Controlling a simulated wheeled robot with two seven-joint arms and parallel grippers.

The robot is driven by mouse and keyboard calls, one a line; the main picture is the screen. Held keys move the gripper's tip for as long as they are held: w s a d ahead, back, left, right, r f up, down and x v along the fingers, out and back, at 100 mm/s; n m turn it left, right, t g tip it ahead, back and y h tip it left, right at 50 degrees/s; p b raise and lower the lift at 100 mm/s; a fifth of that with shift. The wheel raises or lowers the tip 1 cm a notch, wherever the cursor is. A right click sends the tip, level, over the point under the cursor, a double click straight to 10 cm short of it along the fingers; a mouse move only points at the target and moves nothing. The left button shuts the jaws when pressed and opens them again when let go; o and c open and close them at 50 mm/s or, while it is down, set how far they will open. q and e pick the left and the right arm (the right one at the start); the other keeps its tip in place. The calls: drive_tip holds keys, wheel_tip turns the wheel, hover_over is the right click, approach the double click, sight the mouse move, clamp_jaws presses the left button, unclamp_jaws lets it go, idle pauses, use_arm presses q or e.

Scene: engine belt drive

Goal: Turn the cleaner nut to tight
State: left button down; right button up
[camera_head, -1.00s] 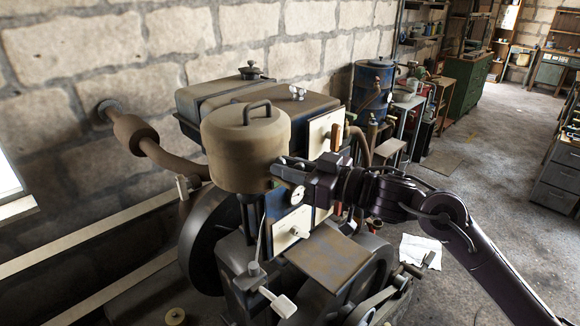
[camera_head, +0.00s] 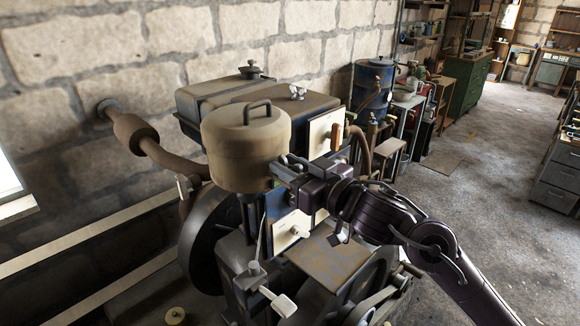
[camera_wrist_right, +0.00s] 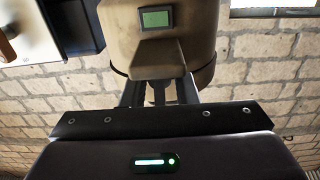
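The brown air cleaner canister (camera_head: 245,150), with a handle on its lid, stands on the engine. My right gripper (camera_head: 278,170) reaches in from the right at the canister's lower right side. In the right wrist view the canister (camera_wrist_right: 203,25) fills the top centre, with a small green display (camera_wrist_right: 155,19) and a brown block (camera_wrist_right: 158,58) below it. My gripper's dark fingers (camera_wrist_right: 158,93) end at this block, and their tips are hidden. I cannot make out the cleaner nut or whether the fingers hold it. My left gripper is not in view.
The engine's tank (camera_head: 215,95) with a wing nut (camera_head: 298,92) is behind the canister. A rusty plate (camera_head: 330,258) and a belt wheel lie below my right arm. A blue drum (camera_head: 372,82) stands farther back.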

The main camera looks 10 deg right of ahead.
drive_tip(key=b+v, duration=0.2)
drive_tip(key=v, duration=0.5)
drive_tip(key=shift+s+d, duration=0.2)
drive_tip(key=shift+s, duration=0.1)
drive_tip(key=shift+f, duration=0.1)
